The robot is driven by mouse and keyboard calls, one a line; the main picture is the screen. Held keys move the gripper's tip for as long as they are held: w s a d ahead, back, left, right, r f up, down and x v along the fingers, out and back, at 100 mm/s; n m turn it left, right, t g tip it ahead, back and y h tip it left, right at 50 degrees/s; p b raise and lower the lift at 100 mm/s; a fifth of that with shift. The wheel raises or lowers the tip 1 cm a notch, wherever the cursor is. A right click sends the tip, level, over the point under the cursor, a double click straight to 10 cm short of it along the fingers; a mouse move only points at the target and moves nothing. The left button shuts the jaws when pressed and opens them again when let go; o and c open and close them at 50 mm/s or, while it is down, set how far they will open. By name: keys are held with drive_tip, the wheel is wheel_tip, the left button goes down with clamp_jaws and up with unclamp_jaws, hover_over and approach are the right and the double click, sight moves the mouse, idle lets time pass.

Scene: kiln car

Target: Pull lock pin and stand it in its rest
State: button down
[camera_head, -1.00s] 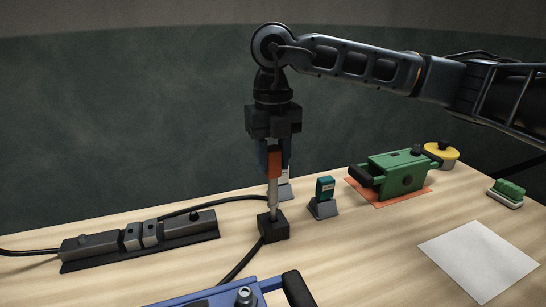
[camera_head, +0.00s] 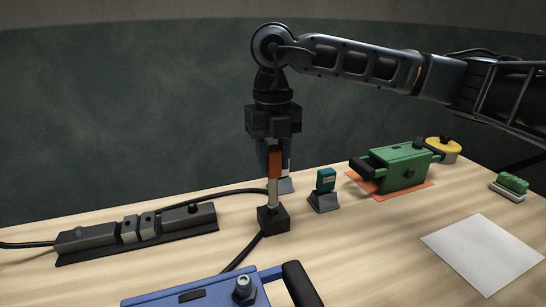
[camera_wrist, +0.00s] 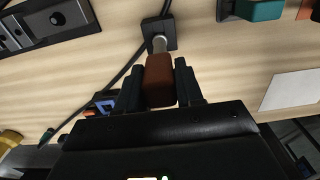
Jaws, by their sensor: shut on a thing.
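The lock pin appears as an orange-red handle (camera_head: 274,164) on a pale metal shaft (camera_head: 273,193), upright below my gripper (camera_head: 274,150). My gripper is shut on the handle; in the wrist view its dark fingers (camera_wrist: 160,85) sit on both sides of the handle (camera_wrist: 160,78). The shaft's lower end meets a small black block (camera_head: 273,220) on the table, which looks like the rest and also shows in the wrist view (camera_wrist: 170,36). How deep the tip sits in the block is hidden.
A black strip (camera_head: 140,232) with a cable lies left. A teal tag on a grey stand (camera_head: 325,202), a green box (camera_head: 402,168) and a yellow round item (camera_head: 443,150) are right. A blue box (camera_head: 200,296) is in front. White paper (camera_head: 482,254) lies right.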

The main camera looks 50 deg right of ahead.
drive_tip(key=shift+f+b, duration=0.85)
drive_tip(key=shift+f, duration=0.15)
drive_tip(key=shift+r, duration=0.1)
drive_tip(key=shift+c, duration=2.4)
unclamp_jaws()
drive_tip(key=shift+r+p, duration=0.35)
drive_tip(key=shift+r, duration=0.3)
drive_tip(key=shift+r, duration=0.35)
drive_tip(key=shift+r+p, duration=0.6)
drive_tip(key=shift+r, duration=0.65)
drive_tip(key=shift+r, duration=0.1)
wheel_tip(320, 180, up, 8)
drive_tip(key=shift+f, duration=0.2)
